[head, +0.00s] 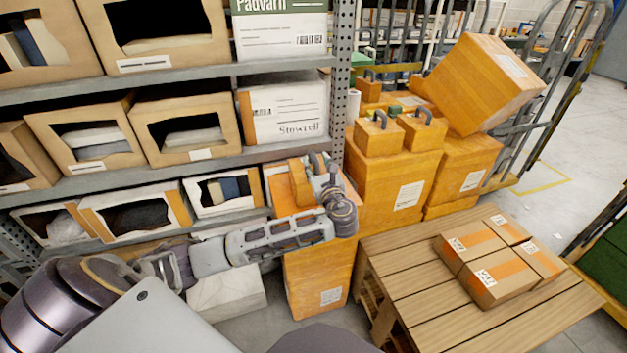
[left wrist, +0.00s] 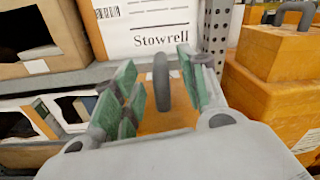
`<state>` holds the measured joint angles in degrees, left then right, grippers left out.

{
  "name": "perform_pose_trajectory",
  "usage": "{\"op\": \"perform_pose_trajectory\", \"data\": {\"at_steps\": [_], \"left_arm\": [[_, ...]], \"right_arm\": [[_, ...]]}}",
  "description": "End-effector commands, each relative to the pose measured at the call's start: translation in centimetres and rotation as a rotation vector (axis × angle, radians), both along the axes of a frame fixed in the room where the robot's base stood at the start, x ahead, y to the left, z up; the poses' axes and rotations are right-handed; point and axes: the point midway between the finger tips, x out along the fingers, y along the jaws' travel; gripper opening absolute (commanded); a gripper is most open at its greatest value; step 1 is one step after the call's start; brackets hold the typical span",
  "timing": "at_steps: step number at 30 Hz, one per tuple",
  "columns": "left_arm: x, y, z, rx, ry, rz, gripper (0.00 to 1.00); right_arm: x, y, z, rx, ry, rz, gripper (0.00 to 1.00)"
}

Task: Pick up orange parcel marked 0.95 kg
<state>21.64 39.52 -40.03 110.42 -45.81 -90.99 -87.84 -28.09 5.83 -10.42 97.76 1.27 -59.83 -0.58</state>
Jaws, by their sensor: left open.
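A small orange parcel (head: 298,184) with a dark loop handle stands on a tall orange box (head: 318,278) beside the rack. No weight mark can be read on it. My left gripper (head: 322,172) is at this parcel's handle and partly hides it. In the left wrist view, the open gripper (left wrist: 158,78) has green-padded fingers on both sides of the grey handle (left wrist: 161,82), with the orange parcel top (left wrist: 168,121) below. Whether a pad touches the handle cannot be told. Two similar orange parcels with handles (head: 378,138) (head: 422,132) stand on a big orange box to the right.
A grey metal rack (head: 338,90) with open cartons stands left and behind. A wooden pallet table (head: 410,290) bearing several brown cartons (head: 470,246) is at the right. A large orange box (head: 484,84) leans tilted at the back. Open floor (head: 560,165) lies to the right.

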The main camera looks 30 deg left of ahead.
Motion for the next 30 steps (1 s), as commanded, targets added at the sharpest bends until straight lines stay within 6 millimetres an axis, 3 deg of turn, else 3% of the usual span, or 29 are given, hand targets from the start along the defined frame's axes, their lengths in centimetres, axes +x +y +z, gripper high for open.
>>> {"op": "perform_pose_trajectory", "data": {"at_steps": [10,20,30], "left_arm": [[0.5,0.6,0.0,0.001,-0.001,0.001,0.42],[2.7,2.8,-0.1,0.002,0.000,0.001,0.42],[3.6,3.8,0.0,0.001,0.001,0.000,0.42]], "right_arm": [[0.4,0.0,0.0,-0.001,-0.002,0.000,1.00],[1.6,0.6,2.8,0.007,-0.007,0.004,1.00],[0.6,0.9,3.7,0.011,0.011,0.005,1.00]]}}
